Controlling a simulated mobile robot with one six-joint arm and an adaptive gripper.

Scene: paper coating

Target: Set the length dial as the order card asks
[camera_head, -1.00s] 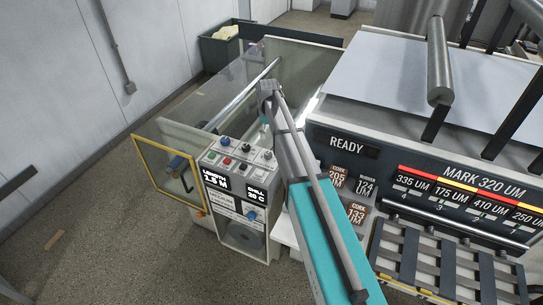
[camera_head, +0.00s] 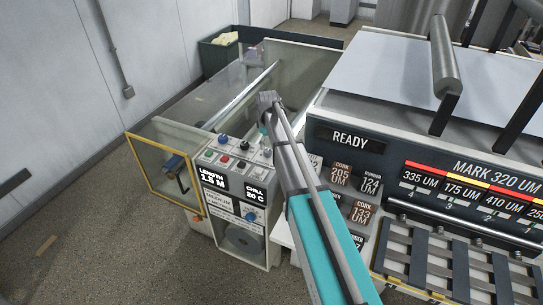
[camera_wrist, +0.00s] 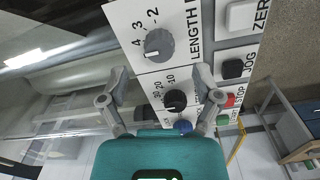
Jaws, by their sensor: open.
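The length dial (camera_wrist: 158,45) is a grey knob on a white panel in the wrist view, beside the printed word LENGTH and the figures 4, 3 and 2. My gripper (camera_wrist: 160,76) is open. Its two fingers lie to either side, nearer the black knob (camera_wrist: 175,101) marked 30, 20 and 10, and nothing is held. A display (camera_head: 213,178) below reads LENGTH, about 1.5 or 1.8 M; the digit is blurred. I cannot identify the order card with certainty.
Several buttons sit close by, including a white ZERO button (camera_wrist: 243,15), a black JOG button (camera_wrist: 233,68) and a red STOP button (camera_wrist: 228,101). A yellow-framed clear guard (camera_head: 150,180) stands left of the panel. The coating machine's READY display (camera_head: 350,139) is right of my arm.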

